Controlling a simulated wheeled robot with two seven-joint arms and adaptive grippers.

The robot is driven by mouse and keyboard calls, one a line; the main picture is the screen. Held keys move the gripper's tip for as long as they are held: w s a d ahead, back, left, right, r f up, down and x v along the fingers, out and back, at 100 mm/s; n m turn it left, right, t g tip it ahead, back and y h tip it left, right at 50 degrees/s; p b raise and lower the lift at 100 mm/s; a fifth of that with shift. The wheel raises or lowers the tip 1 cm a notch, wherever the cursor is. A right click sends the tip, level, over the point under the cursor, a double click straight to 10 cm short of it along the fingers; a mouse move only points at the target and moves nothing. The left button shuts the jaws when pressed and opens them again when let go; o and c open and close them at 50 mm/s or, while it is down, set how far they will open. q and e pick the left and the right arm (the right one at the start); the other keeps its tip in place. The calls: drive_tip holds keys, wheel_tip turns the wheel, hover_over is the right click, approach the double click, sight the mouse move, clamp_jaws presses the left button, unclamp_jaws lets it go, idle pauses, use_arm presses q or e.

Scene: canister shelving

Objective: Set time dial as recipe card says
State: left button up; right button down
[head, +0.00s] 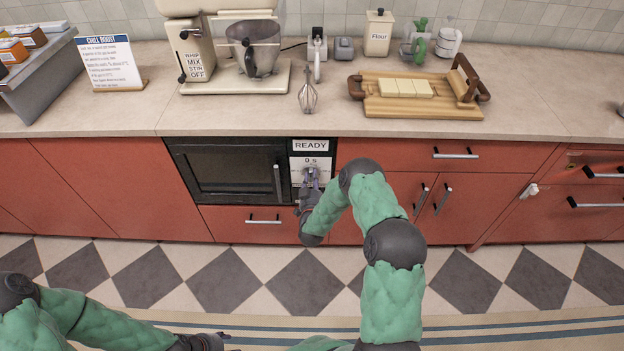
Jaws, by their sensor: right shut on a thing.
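The recipe card (108,63) stands on the counter at the left, headed "CHILL BOOST"; its small text is too fine to read surely. The built-in oven (232,172) has a control panel (297,164) on its right side, reading "READY" and "0 s". My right gripper (311,174) is at this panel, shut on the time dial, which is mostly hidden behind the fingers. My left gripper (220,341) is low over the floor at the bottom edge, away from the oven; its finger opening is unclear.
On the counter are a stand mixer (198,58), a whisk (308,96), a flour canister (379,33) and a wooden board (410,104) with pale blocks. A drawer handle (263,219) sits below the oven. The oven door handle (278,183) is just left of the panel.

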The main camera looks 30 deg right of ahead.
drive_tip(key=shift+m, duration=0.3)
drive_tip(key=m+b, duration=0.1)
drive_tip(key=m, duration=0.2)
drive_tip(key=m+b, duration=0.2)
drive_tip(key=m, duration=0.2)
drive_tip(key=m+b, duration=0.2)
drive_tip(key=m, duration=0.1)
drive_tip(key=shift+s+d+f+m, duration=0.1)
drive_tip(key=shift+d+f+m, duration=0.15)
drive_tip(key=shift+f+m, duration=0.15)
drive_tip(key=c, duration=1)
unclamp_jaws()
drive_tip(key=shift+c, duration=0.2)
drive_tip(key=v, duration=1.2)
